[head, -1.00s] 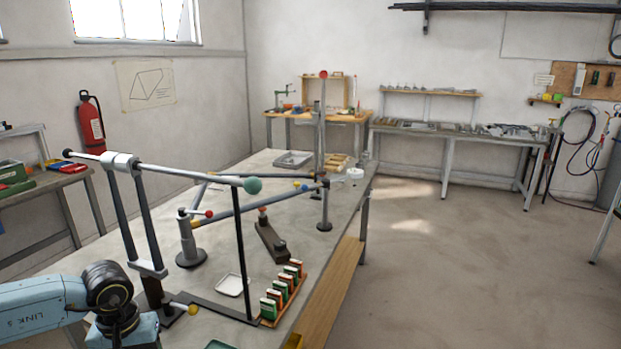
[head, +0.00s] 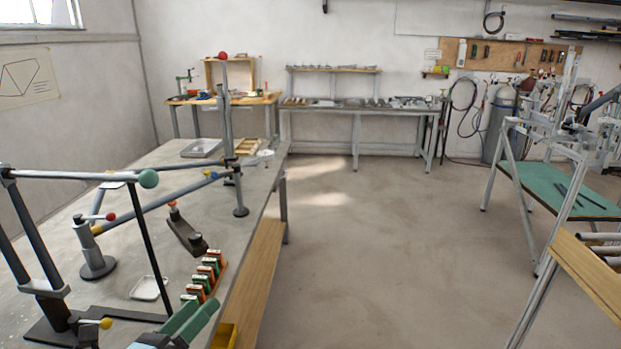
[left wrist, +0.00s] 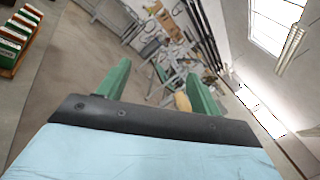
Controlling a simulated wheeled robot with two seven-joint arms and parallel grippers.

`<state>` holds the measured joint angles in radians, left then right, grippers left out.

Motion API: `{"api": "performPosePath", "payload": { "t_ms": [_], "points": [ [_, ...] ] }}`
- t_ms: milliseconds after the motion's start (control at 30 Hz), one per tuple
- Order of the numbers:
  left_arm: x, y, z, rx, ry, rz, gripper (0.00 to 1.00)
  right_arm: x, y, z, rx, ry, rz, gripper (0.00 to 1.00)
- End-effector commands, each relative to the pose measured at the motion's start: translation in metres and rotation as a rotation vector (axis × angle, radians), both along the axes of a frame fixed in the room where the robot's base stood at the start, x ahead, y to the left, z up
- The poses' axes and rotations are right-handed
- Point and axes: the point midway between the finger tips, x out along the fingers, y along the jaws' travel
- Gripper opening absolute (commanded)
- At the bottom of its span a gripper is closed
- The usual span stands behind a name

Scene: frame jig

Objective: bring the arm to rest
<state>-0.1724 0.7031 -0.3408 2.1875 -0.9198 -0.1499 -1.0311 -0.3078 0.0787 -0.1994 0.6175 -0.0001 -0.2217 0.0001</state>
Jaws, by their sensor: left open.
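My left gripper (head: 190,322) shows at the bottom of the head view, with green fingers over the near right edge of the grey table (head: 150,240). In the left wrist view its two green fingers (left wrist: 157,90) stand wide apart with nothing between them. It is open and empty. The frame jig (head: 75,180) with grey posts and coloured knobs stands on the table to the left of the gripper. My right gripper is in neither view.
A rack of green and orange boxes (head: 204,278) sits just beyond the gripper, near the table edge. A white dish (head: 149,289) lies to its left. A wooden shelf (head: 252,290) runs below the table edge. The floor (head: 380,250) right of the table is clear.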

Motion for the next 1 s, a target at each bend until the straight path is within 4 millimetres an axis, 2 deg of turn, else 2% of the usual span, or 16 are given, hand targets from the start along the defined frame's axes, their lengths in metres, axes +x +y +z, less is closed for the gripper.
{"api": "performPosePath", "payload": {
  "t_ms": [33,133,233,367,500,700,833,1000],
  "points": [
    [0.000,0.011,-0.004,-0.183,0.095,0.095,0.65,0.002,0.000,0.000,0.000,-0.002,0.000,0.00],
    [-0.004,0.037,-0.022,-0.538,0.288,0.288,0.65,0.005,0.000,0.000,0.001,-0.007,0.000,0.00],
    [-0.021,0.059,-0.054,-0.879,0.482,0.490,0.65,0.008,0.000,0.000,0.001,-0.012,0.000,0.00],
    [-0.059,0.071,-0.103,-1.280,0.721,0.768,0.65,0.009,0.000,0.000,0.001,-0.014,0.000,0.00],
    [-0.108,0.066,-0.143,-1.591,0.919,1.035,0.65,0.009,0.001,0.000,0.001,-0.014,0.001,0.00],
    [-0.171,0.045,-0.174,-1.863,1.119,1.360,0.65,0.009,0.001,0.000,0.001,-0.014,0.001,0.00],
    [-0.209,0.028,-0.182,-1.982,1.225,1.565,0.65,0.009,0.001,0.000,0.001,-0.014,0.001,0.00],
    [-0.200,0.027,-0.228,-1.967,1.232,1.595,0.65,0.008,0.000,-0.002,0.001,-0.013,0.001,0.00]
  ]
}}
